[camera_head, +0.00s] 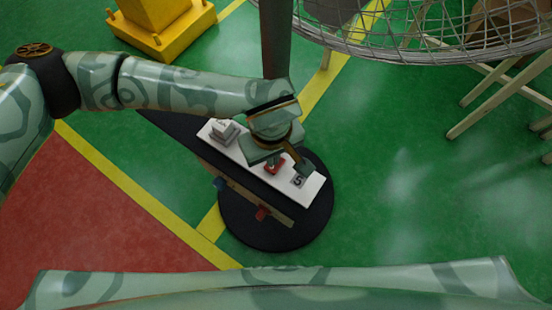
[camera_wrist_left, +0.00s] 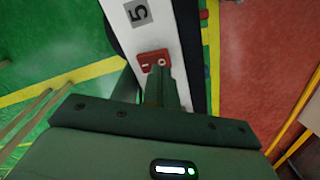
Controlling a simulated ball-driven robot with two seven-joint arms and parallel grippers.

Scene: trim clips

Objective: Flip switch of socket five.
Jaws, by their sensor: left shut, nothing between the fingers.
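A white panel (camera_head: 312,188) sits on a dark board above a round black base. Near its right end is a label with the number 5 (camera_head: 298,181), also seen in the left wrist view (camera_wrist_left: 138,12). Beside the label is a red switch (camera_head: 275,167), marked with a dash and a circle in the left wrist view (camera_wrist_left: 154,59). My left gripper (camera_head: 288,168) is over the panel at the switch. Its shut, empty fingers (camera_wrist_left: 168,82) overlap the switch's lower edge in the wrist view; I cannot tell if they touch. My right gripper is not in view.
A grey plug-like block (camera_head: 223,131) sits on the panel's left part. A dark post (camera_head: 275,40) rises behind the panel. A wire basket (camera_head: 430,45) is at the upper right, and a yellow block (camera_head: 165,30) at the upper left. Green floor right of the base is clear.

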